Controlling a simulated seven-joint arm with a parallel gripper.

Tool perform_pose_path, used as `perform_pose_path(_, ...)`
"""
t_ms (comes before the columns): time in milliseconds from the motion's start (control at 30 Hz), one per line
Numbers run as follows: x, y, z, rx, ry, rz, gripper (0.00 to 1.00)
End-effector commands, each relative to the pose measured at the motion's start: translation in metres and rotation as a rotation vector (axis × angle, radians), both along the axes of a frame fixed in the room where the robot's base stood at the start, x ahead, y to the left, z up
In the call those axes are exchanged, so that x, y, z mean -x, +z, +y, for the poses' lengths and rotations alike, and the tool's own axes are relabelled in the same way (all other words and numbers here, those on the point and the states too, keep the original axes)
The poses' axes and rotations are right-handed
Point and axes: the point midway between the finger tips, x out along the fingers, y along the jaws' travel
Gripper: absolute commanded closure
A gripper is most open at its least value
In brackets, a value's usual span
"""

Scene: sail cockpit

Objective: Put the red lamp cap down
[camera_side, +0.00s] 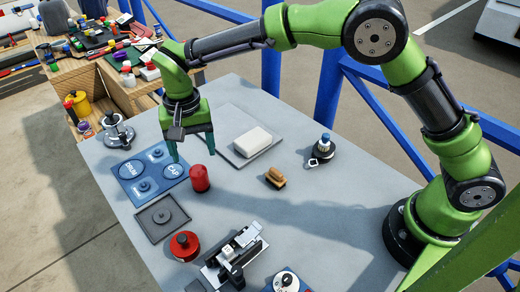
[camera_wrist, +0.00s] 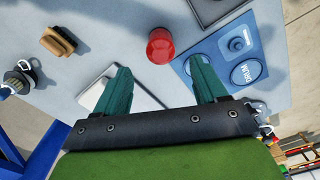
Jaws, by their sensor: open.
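The red lamp cap (camera_side: 200,178), a domed red cylinder, stands upright on the grey table just right of the blue board (camera_side: 133,190), beside its CAP marking. It also shows in the wrist view (camera_wrist: 160,46). In the wrist view, the cap lies beyond and between the fingertips (camera_wrist: 161,68), apart from both.
A white block (camera_side: 253,141) lies on a grey plate behind the cap. A dark square plate (camera_side: 162,217), a red round drum (camera_side: 184,245) and a metal device (camera_side: 236,252) are in front.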

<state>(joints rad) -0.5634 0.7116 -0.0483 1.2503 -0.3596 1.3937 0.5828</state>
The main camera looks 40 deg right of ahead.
Motion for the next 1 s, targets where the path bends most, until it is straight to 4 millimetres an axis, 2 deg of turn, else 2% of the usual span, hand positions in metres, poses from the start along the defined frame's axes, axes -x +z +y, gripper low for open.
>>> perform_pose_path(167, 0.000, 0.019, -0.001, -0.001, 0.000, -0.003, 0.28)
perform_pose_path(267, 0.001, 0.034, -0.012, -0.017, 0.001, -0.016, 0.28)
perform_pose_path(367, 0.007, 0.062, -0.037, -0.055, 0.008, -0.052, 0.28)
perform_pose_path(467, 0.023, 0.096, -0.073, -0.103, 0.022, -0.113, 0.28)
perform_pose_path(600, 0.059, 0.134, -0.125, -0.159, 0.045, -0.219, 0.28)
perform_pose_path(700, 0.090, 0.150, -0.157, -0.181, 0.061, -0.303, 0.28)
perform_pose_path(833, 0.135, 0.159, -0.191, -0.189, 0.079, -0.420, 0.28)
perform_pose_path(1000, 0.183, 0.150, -0.219, -0.168, 0.096, -0.551, 0.28)
